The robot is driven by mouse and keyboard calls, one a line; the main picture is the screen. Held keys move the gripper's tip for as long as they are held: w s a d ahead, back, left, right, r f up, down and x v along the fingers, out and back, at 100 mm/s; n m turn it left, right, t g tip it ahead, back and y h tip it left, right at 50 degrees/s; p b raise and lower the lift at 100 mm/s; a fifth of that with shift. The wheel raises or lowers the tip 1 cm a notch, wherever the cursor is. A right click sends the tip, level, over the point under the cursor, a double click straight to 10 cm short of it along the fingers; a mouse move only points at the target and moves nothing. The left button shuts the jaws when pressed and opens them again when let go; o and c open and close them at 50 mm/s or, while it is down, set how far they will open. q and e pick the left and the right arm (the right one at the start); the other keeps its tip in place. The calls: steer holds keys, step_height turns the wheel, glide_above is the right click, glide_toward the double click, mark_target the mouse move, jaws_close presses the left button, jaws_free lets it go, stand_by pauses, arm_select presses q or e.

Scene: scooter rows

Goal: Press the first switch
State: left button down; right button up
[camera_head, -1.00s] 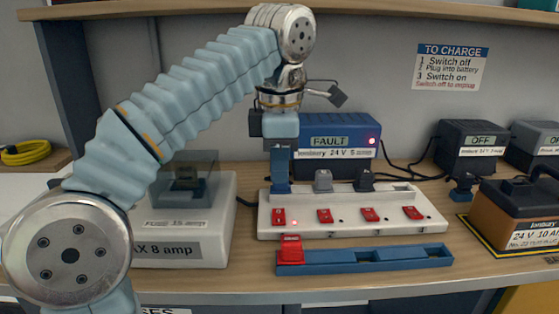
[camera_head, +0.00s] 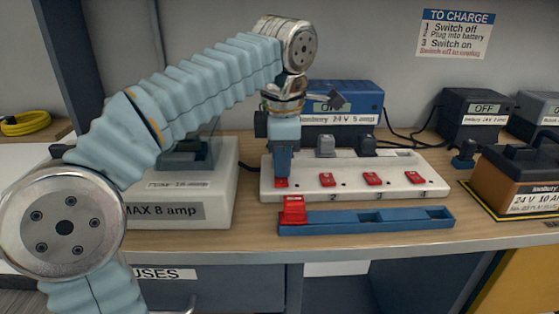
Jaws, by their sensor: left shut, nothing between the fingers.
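The white switch strip (camera_head: 345,187) lies on the bench with a row of red switches. My left gripper (camera_head: 282,180) is shut and empty, pointing down at the first, leftmost switch (camera_head: 281,184). Its tip covers most of that switch and appears to touch it. The other switches, such as the second one (camera_head: 327,180), are uncovered. The blue charger (camera_head: 350,98) stands behind the strip; its display is partly hidden by my wrist and shows a letter O. My right gripper is not in view.
A blue tray (camera_head: 375,220) with a red block (camera_head: 294,211) at its left end lies in front of the strip. Grey plugs (camera_head: 326,146) stand along its back. A white box (camera_head: 190,190) is at the left, a battery (camera_head: 515,185) at the right.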

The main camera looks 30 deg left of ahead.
arm_select(q)
steer(key=shift+s, duration=0.25)
steer(key=shift+w, duration=0.25)
steer(key=shift+s+d+r, duration=0.15)
steer(key=shift+s+d, duration=0.3)
steer(key=shift+s, duration=0.3)
steer(key=shift+r, duration=0.1)
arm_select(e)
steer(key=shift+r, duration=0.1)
